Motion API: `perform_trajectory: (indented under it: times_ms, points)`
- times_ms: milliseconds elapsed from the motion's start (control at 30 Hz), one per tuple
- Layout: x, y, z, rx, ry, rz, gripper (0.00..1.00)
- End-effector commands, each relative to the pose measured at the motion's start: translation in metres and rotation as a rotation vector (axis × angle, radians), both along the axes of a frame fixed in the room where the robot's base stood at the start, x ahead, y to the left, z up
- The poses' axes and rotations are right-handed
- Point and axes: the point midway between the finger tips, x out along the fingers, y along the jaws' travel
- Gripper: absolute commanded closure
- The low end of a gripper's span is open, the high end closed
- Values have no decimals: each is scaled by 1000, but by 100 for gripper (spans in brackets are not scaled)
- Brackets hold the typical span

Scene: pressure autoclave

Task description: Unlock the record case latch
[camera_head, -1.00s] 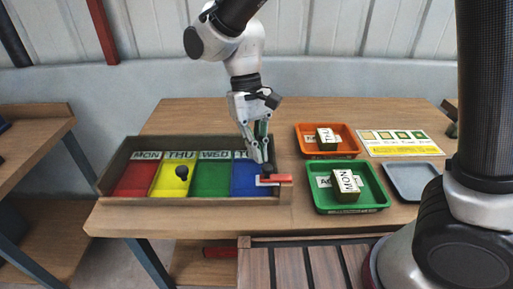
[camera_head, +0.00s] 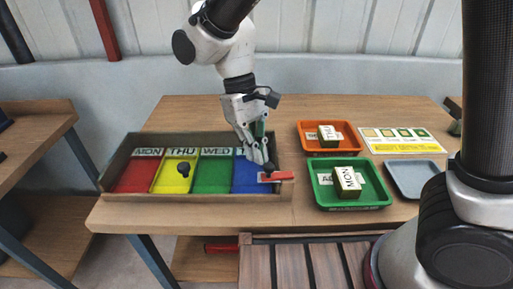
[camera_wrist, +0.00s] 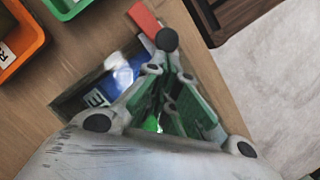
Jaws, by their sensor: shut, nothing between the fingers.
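The record case (camera_head: 110,196) is an open wooden box on the table, with red, yellow, green and blue sections labelled by day. The latch (camera_head: 286,176), a red bar with a pale end, sits at its front right corner. The latch also shows in the wrist view (camera_wrist: 144,19), beside a dark round knob (camera_wrist: 167,39). My gripper (camera_head: 268,164) is shut and empty, pointing down over the blue section, its tips at the knob beside the latch. Whether they touch it I cannot tell. My gripper partly hides the blue section and its label.
A dark knob (camera_head: 183,169) stands over the yellow section. Right of the case are an orange tray (camera_head: 309,147) with a THU block, a green tray (camera_head: 330,203) with a MON block, an empty grey tray (camera_head: 411,178) and a yellow-edged card (camera_head: 403,148). The table behind the case is clear.

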Motion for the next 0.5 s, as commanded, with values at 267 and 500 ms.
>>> perform_trajectory:
  times_ms: [267, 500]
  points:
    - [-18, 4, 0, 0, 0, 222, 100]
    - [-36, 4, 0, -1, -1, 452, 100]
